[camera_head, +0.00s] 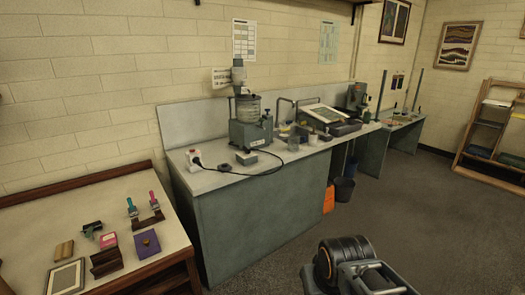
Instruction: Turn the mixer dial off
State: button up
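The mixer (250,131) stands on the grey counter against the wall, left of the picture's middle. It has a grey-green base, a clear round vessel and a motor head on top. A small grey box (246,158) sits in front of it on the counter. The dial is too small to make out, so I cannot tell its setting. Part of my own arm shows at the bottom, low in front of the counter and well away from the mixer. I cannot see any gripper fingers.
A white wall socket block with a black plug (194,160) and cable lies on the counter left of the mixer. A tilted tray (325,113) and jars stand to its right. A wooden table (22,226) with small tools is at left. Grey floor (430,225) is clear at right.

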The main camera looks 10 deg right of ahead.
aim_at(247, 151)
jog(key=z, duration=0.1)
jog(key=k, duration=0.3)
jog(key=z, duration=0.8)
jog(key=i, duration=1.7)
jog(key=u, duration=0.8)
jog(key=i, duration=1.05)
jog(key=u, duration=1.45)
jog(key=i, duration=0.7)
jog(key=u, duration=0.5)
